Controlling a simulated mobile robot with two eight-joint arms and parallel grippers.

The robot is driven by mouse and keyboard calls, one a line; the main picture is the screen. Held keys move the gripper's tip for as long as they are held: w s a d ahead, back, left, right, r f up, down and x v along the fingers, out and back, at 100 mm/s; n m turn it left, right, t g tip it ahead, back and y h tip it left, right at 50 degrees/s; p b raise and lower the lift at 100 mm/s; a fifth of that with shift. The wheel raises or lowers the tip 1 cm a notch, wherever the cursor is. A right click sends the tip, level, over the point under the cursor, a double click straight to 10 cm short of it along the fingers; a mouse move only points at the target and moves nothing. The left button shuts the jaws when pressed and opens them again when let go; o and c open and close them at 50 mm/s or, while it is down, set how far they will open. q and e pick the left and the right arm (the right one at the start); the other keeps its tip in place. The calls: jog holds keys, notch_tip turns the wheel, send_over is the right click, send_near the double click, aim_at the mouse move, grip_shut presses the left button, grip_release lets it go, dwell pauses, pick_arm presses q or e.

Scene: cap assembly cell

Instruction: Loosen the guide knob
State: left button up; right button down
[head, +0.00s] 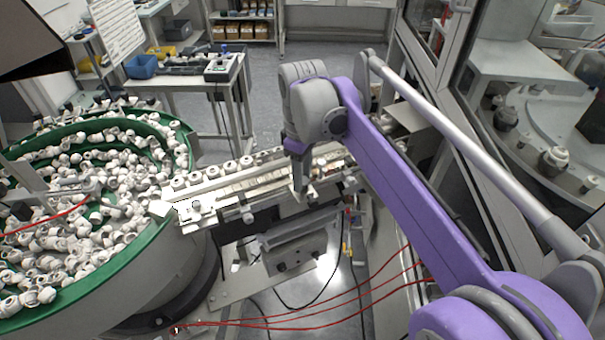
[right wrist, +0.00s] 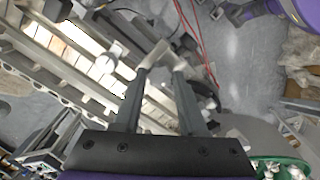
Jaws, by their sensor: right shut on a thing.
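My right gripper (head: 300,196) reaches down from the purple arm to the near side of the feed rail (head: 236,190). In the right wrist view its two grey fingers (right wrist: 161,72) are shut on a small pale piece (right wrist: 155,56) at the rail's side, which I take to be the guide knob. The fingers hide much of it, and its thread cannot be seen. Another light knob (head: 247,218) sticks out of the rail's near side, left of the gripper. My left gripper is not in view.
A green-rimmed bowl feeder (head: 172,222) full of white caps stands at the left. A row of caps (head: 228,168) lies along the rail. Red tubes (head: 345,312) run below the rail. A glass-panelled machine (head: 480,120) stands at the right.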

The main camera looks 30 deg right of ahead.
jog(key=shift+n, duration=0.6)
jog(key=shift+c, duration=2.3)
grip_release()
notch_tip(320, 180, up, 11)
jog(key=shift+p, duration=0.4)
